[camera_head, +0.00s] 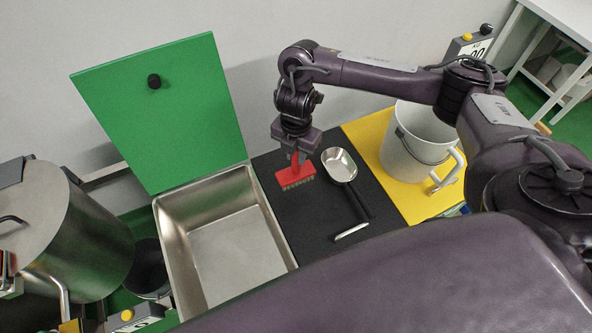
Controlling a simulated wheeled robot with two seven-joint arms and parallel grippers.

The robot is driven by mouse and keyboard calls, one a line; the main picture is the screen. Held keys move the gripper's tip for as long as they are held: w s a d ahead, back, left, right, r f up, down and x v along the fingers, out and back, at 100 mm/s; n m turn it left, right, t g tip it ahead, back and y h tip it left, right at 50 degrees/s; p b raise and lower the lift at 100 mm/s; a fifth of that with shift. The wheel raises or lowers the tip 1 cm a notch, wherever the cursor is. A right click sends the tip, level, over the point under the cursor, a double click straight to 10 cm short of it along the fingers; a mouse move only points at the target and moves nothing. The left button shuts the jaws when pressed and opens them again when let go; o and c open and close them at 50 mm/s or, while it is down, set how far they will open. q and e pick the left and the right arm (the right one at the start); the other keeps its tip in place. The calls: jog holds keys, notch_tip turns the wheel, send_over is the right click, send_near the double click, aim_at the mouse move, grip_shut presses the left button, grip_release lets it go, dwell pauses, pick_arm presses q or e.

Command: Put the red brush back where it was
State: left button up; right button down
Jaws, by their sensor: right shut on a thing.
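The red brush (297,177) has a red body with pale bristles along its lower edge. It is at the far left part of the black mat (299,219), just right of the metal basin. My right gripper (297,157) comes down from above and is shut on the brush's handle. I cannot tell whether the bristles touch the mat or hang just over it. My left gripper is not in view.
A metal scoop (340,165) with a black handle lies right of the brush. An empty steel basin (235,245) with a raised green lid (165,110) stands left. A white bucket (405,150) stands on a yellow mat (368,133). A steel drum (80,235) is far left.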

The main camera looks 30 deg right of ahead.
aim_at(296, 169)
notch_tip(296, 169, down, 3)
jog(key=shift+f+b, duration=0.2)
jog(key=shift+b, duration=0.2)
jog(key=shift+f+b, duration=0.8)
jog(key=shift+f, duration=1)
jog(key=shift+f, duration=0.1)
jog(key=c, duration=1.3)
grip_release()
